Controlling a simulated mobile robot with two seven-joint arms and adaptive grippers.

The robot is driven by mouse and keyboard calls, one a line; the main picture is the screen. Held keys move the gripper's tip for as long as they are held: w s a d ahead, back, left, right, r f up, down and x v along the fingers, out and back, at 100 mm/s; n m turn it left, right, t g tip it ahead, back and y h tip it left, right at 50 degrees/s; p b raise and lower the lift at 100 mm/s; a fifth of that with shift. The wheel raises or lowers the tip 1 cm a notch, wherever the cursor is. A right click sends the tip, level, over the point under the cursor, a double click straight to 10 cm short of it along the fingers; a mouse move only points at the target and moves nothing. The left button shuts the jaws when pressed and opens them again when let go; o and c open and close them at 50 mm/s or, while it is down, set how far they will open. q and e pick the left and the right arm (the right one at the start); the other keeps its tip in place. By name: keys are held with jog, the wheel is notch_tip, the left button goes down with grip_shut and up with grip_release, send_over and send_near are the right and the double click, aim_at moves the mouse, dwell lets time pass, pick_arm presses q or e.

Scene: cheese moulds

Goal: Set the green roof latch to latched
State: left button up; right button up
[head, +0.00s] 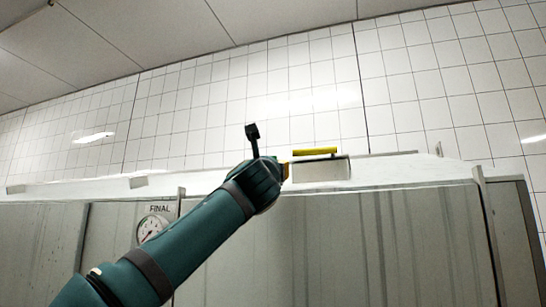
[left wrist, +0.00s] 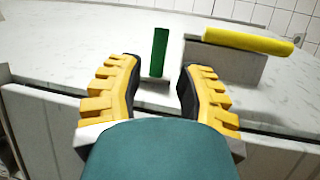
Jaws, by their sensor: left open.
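The green roof latch (left wrist: 159,52) shows in the left wrist view as a narrow green bar standing upright on a small grey base on the white roof top (left wrist: 60,50). My left gripper (left wrist: 158,74) is open, with one yellow-padded finger on each side of the latch's line. The latch appears between or just beyond the fingertips; I cannot tell which, and no contact shows. My right gripper is not in view.
A yellow bar (head: 315,151) lies across a grey block (head: 321,170) just right of my left gripper; the yellow bar (left wrist: 247,40) is also close in the left wrist view. A round gauge (head: 151,228) labelled FINAL is on the front panel. A tiled wall stands behind.

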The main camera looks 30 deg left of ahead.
pick_arm(q)
jog(key=p+x, duration=0.4)
jog(key=x, duration=0.2)
jog(key=shift+w+r, duration=0.25)
jog(key=shift+w, duration=0.05)
jog(key=shift+w+a, duration=0.3)
jog(key=shift+w, duration=0.2)
grip_shut()
jog(key=shift+s+r, duration=0.1)
